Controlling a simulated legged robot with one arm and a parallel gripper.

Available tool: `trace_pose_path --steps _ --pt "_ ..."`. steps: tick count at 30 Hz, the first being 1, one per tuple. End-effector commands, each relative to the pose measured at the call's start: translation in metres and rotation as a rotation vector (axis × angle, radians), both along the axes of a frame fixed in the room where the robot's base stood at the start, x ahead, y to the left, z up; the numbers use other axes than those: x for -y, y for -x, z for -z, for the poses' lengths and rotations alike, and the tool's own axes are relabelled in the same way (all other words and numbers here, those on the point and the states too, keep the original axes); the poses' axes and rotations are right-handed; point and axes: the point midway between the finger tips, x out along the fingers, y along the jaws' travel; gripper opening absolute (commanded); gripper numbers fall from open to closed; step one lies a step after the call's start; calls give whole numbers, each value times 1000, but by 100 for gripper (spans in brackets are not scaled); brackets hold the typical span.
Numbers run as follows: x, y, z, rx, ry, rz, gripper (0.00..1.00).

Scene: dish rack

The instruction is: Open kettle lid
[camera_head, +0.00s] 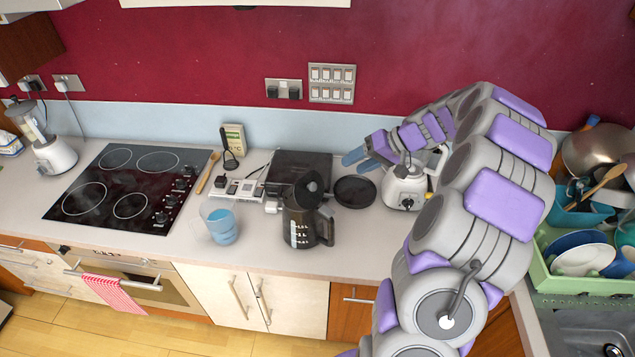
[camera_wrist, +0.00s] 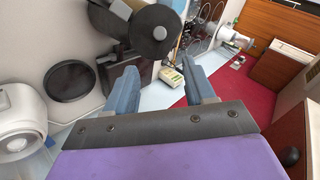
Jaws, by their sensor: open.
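The kettle (camera_head: 298,222) is dark, with white level marks and a handle on its right. It stands upright on the counter. Its dark round lid (camera_head: 310,183) looks tilted up at the top, though how far is hard to tell. In the wrist view the dark kettle (camera_wrist: 118,22) is at the top, partly cut off by the frame edge. My gripper (camera_head: 357,161) is to the right of the kettle and above the counter. Its blue fingers are apart with nothing between them, as the wrist view also shows (camera_wrist: 158,66). It is not touching the kettle.
A black pan (camera_head: 355,191) and a dark flat appliance (camera_head: 298,168) lie behind the kettle. A blue-filled jug (camera_head: 222,228) stands left of it. A green dish rack (camera_head: 575,284) is at right. The counter's front edge is clear.

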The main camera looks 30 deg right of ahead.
Motion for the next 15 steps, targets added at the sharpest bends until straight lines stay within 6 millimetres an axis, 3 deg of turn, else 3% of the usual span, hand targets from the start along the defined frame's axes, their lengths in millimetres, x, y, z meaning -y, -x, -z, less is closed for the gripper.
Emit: trace_pose_path --steps 15 --pt "-62 -46 70 -3 -3 -3 54"
